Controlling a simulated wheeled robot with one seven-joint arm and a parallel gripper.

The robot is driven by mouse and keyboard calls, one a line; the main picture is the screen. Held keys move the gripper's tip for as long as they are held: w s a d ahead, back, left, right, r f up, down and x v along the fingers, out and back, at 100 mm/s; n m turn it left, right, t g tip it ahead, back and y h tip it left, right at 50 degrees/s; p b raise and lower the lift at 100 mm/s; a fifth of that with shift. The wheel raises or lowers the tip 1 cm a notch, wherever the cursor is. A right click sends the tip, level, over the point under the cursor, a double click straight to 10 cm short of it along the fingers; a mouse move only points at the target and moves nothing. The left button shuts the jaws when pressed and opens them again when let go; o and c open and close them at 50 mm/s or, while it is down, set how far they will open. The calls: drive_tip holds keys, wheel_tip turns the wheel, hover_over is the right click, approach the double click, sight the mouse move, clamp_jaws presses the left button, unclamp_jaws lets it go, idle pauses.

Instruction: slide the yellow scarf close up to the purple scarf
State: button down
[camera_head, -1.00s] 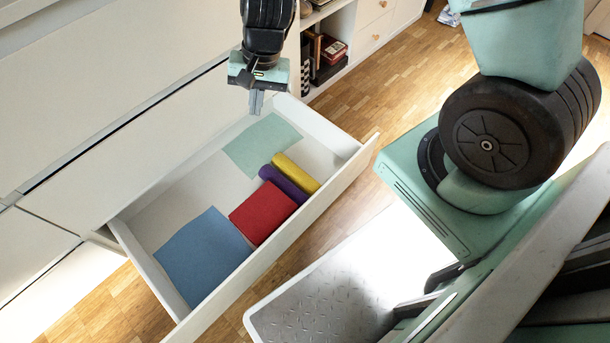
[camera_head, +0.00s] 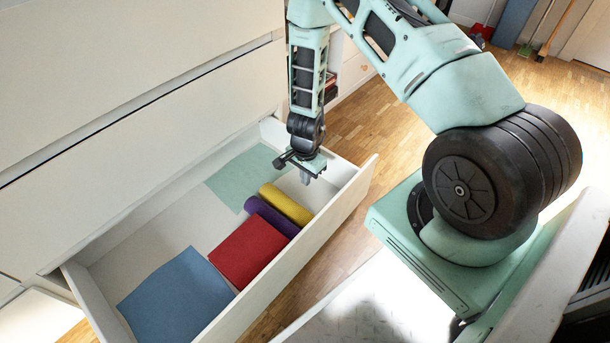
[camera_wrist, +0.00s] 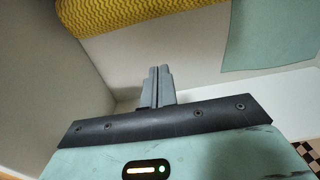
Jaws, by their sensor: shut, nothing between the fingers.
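The yellow scarf (camera_head: 286,204) is a roll lying in the open drawer. It lies right alongside the purple scarf (camera_head: 271,216), also a roll; any gap between them is too small to tell. My gripper (camera_head: 306,179) is shut and empty, pointing down in the drawer's right end, beyond the yellow scarf's far end. In the wrist view the shut fingers (camera_wrist: 157,88) are apart from the knitted yellow scarf (camera_wrist: 140,15), which runs along the top. The purple scarf is not in the wrist view.
The drawer (camera_head: 290,270) also holds a folded red cloth (camera_head: 252,250) against the purple roll, a blue cloth (camera_head: 178,298) at the left and a flat pale green cloth (camera_head: 243,178) at the back. Bare drawer floor lies behind the red cloth and around my gripper.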

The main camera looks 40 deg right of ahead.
sight(299, 201)
wheel_tip(299, 201, down, 5)
drive_tip(key=shift+r+b, duration=0.15)
drive_tip(key=shift+b, duration=0.95)
drive_tip(key=a, duration=0.1)
drive_tip(key=a+b, duration=0.2)
drive_tip(key=shift+s+a+f, duration=0.15)
drive_tip(key=shift+s+f, duration=0.05)
drive_tip(key=shift+s, duration=0.1)
drive_tip(key=shift+s+a+r, duration=0.1)
drive_tip(key=shift+a+r, duration=0.1)
drive_tip(key=shift+a, duration=0.15)
drive_tip(key=shift+s+a+r+p, duration=0.1)
drive_tip(key=shift+a+r+p, duration=0.05)
drive_tip(key=shift+a+p, duration=0.4)
drive_tip(key=shift+s+a, duration=0.1)
drive_tip(key=shift+a, duration=0.2)
